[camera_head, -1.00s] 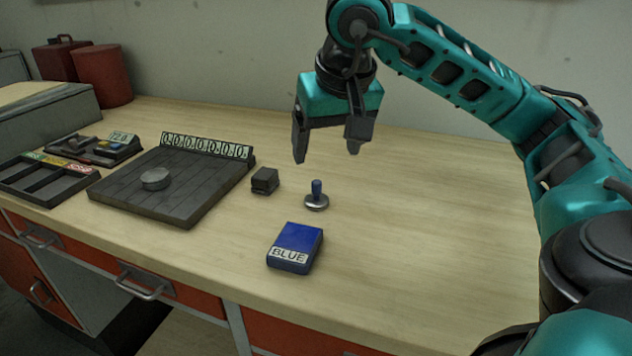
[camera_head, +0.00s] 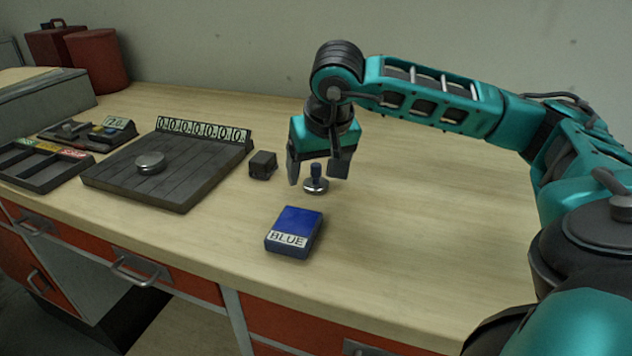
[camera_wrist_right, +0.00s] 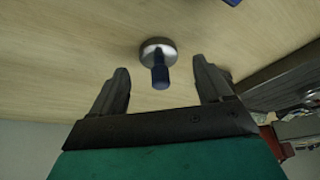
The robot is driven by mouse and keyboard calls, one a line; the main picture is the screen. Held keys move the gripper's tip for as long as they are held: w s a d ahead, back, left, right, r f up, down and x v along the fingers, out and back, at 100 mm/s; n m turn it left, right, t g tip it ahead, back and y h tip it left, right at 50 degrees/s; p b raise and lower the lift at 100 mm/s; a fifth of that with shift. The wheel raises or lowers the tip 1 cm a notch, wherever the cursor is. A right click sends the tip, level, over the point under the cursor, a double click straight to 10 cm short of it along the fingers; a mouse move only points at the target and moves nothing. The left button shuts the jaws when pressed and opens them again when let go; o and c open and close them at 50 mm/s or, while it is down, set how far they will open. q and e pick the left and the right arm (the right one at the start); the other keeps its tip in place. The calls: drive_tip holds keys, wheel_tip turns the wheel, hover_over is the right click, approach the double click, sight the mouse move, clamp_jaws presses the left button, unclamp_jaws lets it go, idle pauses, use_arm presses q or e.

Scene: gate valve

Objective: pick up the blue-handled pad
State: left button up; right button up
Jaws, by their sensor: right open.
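The blue-handled pad (camera_head: 316,184) stands upright on the bench, a round metal disc with a short blue handle. My right gripper (camera_head: 319,181) is open just above and behind it, its fingers pointing down on either side of the handle in the head view. In the right wrist view the pad (camera_wrist_right: 158,60) lies just beyond the fingertips, between the lines of the two open fingers of my right gripper (camera_wrist_right: 162,78). My left gripper is not in view.
A blue ink box labelled BLUE (camera_head: 294,230) lies in front of the pad. A small dark block (camera_head: 263,165) is to its left. Further left are a dark slatted board (camera_head: 190,180) with a metal disc (camera_head: 150,163) and a compartment tray (camera_head: 40,170). The bench to the right is clear.

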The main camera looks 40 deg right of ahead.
drive_tip(key=shift+x, duration=0.8)
drive_tip(key=shift+c, duration=0.3)
drive_tip(key=c, duration=1.2)
